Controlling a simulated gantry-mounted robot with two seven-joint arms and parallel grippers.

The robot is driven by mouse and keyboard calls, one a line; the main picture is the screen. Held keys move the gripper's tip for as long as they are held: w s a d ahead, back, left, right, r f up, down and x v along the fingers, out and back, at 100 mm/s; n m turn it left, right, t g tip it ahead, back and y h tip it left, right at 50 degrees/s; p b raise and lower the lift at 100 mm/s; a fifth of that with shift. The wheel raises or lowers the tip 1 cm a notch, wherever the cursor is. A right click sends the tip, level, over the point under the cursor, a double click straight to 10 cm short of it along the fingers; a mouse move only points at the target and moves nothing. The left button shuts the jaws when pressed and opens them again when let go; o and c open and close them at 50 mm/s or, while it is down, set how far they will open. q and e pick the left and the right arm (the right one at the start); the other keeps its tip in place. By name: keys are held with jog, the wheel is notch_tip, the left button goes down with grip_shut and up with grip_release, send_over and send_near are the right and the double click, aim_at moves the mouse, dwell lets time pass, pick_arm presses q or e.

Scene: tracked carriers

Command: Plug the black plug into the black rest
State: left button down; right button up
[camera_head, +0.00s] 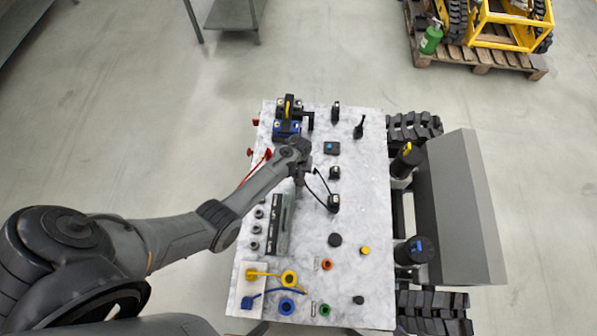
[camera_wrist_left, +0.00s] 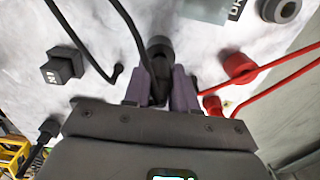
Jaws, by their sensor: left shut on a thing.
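My left gripper (camera_head: 299,170) is over the marbled board, and its fingers (camera_wrist_left: 160,88) are closed on a dark cylindrical piece, apparently the black plug (camera_wrist_left: 159,52). A thin black cable runs up from between the fingers. In the head view the plug is hidden under my wrist, and a black cable loops to a dark fitting (camera_head: 333,203). Several small black fittings stand right of the gripper, including one (camera_head: 334,172) that may be the block marked "IN" (camera_wrist_left: 62,68). I cannot tell which is the black rest. My right gripper is not in view.
A red plug (camera_wrist_left: 239,66) with red cables lies close beside the gripper. A blue-and-black clamp (camera_head: 288,125) stands at the back. A long grey box (camera_head: 281,222), rings and coloured fittings fill the front. The board's right side (camera_head: 376,200) is mostly clear.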

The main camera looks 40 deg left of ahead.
pick_arm(q)
jog(key=shift+f+b, duration=0.7)
jog(key=shift+f, duration=0.3)
jog(key=c, duration=0.8)
grip_release()
jog(key=shift+r, duration=0.1)
jog(key=shift+r, duration=0.4)
notch_tip(320, 180, up, 10)
jog(key=shift+f+p, duration=0.1)
jog(key=shift+p, duration=0.6)
